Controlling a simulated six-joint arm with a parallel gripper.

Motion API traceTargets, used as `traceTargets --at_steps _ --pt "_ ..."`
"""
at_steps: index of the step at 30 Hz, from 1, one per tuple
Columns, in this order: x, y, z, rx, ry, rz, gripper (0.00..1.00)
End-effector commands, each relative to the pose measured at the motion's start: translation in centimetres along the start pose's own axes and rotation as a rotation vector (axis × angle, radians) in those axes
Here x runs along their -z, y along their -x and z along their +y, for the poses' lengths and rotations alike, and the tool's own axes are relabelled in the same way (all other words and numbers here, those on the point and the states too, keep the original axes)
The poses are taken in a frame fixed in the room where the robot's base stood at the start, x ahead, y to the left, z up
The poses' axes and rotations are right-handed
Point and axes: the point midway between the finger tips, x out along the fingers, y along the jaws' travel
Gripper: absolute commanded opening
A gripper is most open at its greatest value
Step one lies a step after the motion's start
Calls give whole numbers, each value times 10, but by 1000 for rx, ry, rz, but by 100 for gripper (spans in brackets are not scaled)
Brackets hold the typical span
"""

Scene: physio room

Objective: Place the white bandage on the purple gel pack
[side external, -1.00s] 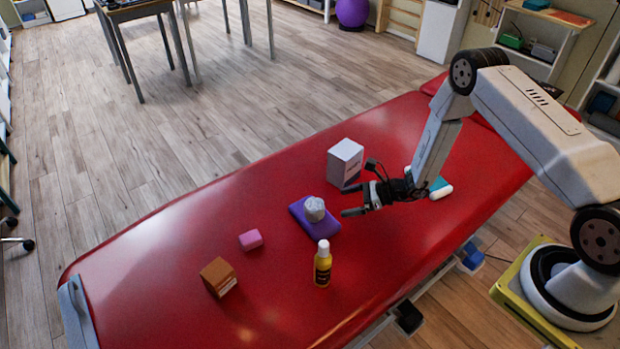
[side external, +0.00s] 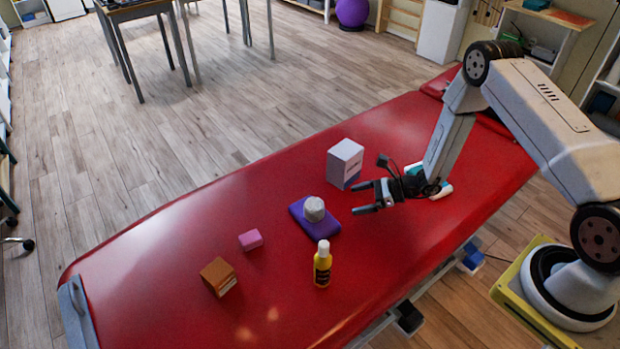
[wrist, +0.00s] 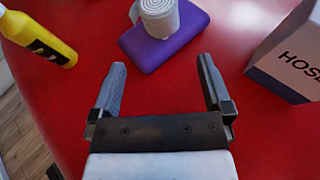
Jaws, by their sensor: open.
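The white bandage (side external: 314,209) is a small roll standing on the purple gel pack (side external: 301,219) on the red table. In the wrist view the bandage (wrist: 158,14) rests on the top of the gel pack (wrist: 183,43), near its upper left part. My gripper (side external: 366,196) is open and empty, to the right of the gel pack and apart from it. In the wrist view its two fingers (wrist: 162,70) point toward the pack with red surface between them.
A white box (side external: 345,163) stands behind my gripper. A yellow bottle (side external: 322,265) stands in front of the gel pack. A pink block (side external: 250,240) and a brown box (side external: 218,277) lie to the left. A teal and white item is partly hidden behind my gripper. The red table (side external: 150,260) is clear at far left.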

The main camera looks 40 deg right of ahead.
Motion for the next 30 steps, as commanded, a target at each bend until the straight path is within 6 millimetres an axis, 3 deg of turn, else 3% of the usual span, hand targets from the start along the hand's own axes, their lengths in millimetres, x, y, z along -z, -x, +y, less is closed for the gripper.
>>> traceTargets --at_steps 8,14,21,30 --pt "-25 3 22 -135 122 64 100" --pt "-54 15 56 -329 324 167 100" --pt "-82 43 94 -558 626 305 100" --pt "-106 88 124 -793 1053 467 100"
